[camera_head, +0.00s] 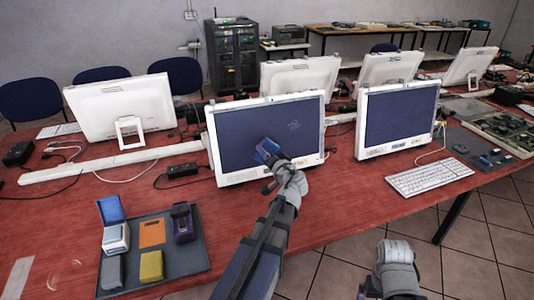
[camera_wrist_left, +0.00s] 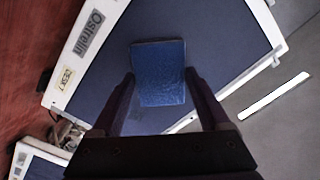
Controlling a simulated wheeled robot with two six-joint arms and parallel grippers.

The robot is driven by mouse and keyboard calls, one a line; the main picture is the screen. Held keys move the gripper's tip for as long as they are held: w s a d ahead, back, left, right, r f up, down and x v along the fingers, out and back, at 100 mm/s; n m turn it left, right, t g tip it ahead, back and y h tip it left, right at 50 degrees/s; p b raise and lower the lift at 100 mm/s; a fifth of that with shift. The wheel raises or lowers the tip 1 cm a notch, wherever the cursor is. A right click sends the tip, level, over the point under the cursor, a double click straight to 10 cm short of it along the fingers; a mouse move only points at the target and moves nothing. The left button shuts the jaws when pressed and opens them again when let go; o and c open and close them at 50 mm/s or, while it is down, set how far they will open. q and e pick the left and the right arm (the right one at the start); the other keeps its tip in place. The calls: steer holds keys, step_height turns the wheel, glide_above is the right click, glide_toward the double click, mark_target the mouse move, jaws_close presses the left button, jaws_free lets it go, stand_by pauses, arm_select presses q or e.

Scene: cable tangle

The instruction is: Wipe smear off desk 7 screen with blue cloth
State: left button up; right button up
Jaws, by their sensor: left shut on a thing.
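The white-framed monitor (camera_head: 235,128) with a dark blue screen stands left of centre on the red desk. A faint pale smear (camera_head: 293,125) shows on the right half of its screen. My left gripper (camera_head: 269,157) is in front of the screen's lower middle, shut on a blue cloth (camera_head: 262,146). In the left wrist view the cloth (camera_wrist_left: 158,70) sits flat between the fingers, over the screen (camera_wrist_left: 215,45). A small label (camera_wrist_left: 66,77) on the frame seems to read DESK. I cannot tell whether the cloth touches the glass. My right gripper's fingers are not visible.
A second monitor (camera_head: 398,115) and a keyboard (camera_head: 430,177) stand to the right. A dark tray (camera_head: 190,258) with several coloured items is at the front left. A black power brick (camera_head: 182,170) and cables lie left of the monitor. More monitors stand behind.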

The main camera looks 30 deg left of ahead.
arm_select(q)
steer(key=v, duration=0.3)
steer(key=shift+p, duration=0.3)
steer(key=shift+w+a, duration=0.1)
stand_by(0.6)
steer(key=shift+b+x, duration=0.7)
steer(key=shift+x, duration=2.55)
steer(key=shift+x, duration=1.1)
steer(key=shift+w, duration=0.1)
steer(key=shift+w+d+r+p, duration=0.2)
steer(key=shift+w+d+r, duration=0.1)
steer(key=shift+w+d, duration=0.3)
steer(key=shift+w+d+r+p, duration=0.2)
steer(key=shift+w+d+r, duration=0.1)
steer(key=shift+w+d, duration=0.25)
